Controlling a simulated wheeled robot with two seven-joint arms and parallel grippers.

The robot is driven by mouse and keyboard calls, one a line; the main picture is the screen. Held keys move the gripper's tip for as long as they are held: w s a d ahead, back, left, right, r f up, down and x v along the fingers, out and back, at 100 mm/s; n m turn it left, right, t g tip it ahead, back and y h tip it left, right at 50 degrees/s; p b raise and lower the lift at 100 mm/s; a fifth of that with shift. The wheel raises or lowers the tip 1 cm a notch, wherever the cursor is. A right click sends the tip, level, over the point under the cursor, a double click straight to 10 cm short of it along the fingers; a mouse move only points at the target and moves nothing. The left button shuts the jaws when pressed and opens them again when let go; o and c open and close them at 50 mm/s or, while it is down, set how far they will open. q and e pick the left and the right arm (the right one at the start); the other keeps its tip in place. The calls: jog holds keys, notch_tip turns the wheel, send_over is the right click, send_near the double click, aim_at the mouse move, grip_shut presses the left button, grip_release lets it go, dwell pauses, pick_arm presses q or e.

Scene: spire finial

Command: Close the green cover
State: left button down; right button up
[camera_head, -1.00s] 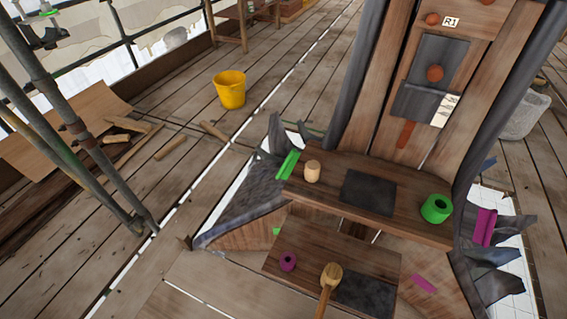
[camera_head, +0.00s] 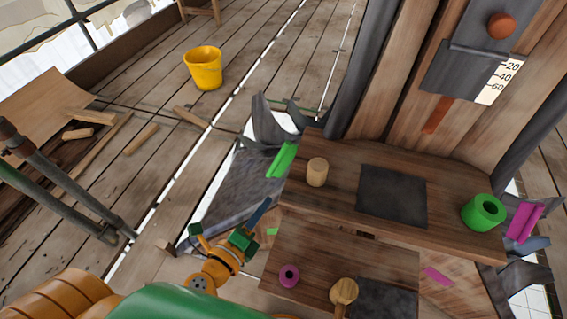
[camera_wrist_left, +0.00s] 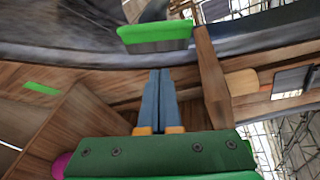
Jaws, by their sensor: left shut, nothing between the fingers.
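The green cover (camera_head: 282,160), a bright green angled strip, stands tilted at the left edge of the upper wooden shelf (camera_head: 335,215). It also shows at the top of the left wrist view (camera_wrist_left: 155,35), against dark grey sheeting. My left gripper (camera_head: 264,207) is shut and empty, just below and left of the cover, apart from it. In the left wrist view its blue fingers (camera_wrist_left: 158,98) lie together and point toward the cover. A flat green strip (camera_head: 272,231) lies lower down beside the gripper. My right gripper is not in view.
The upper shelf holds a wooden peg (camera_head: 317,172), a dark plate (camera_head: 392,195) and a green ring (camera_head: 483,212). The lower shelf holds a magenta ring (camera_head: 289,276) and a mallet (camera_head: 343,292). Torn grey sheeting (camera_head: 235,185) hangs left. A yellow bucket (camera_head: 203,68) stands behind.

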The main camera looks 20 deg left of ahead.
pick_arm(q)
jog(key=p, duration=0.1)
send_near(284, 161)
jog(key=w+d+f, duration=0.1)
jog(key=w+d, duration=0.1)
jog(key=d, duration=0.1)
jog(key=shift+w+a+r, duration=0.1)
jog(key=shift+w+a, duration=0.4)
jog(key=shift+w, duration=0.3)
jog(key=shift+w+a, duration=0.45)
jog(key=shift+w, duration=0.3)
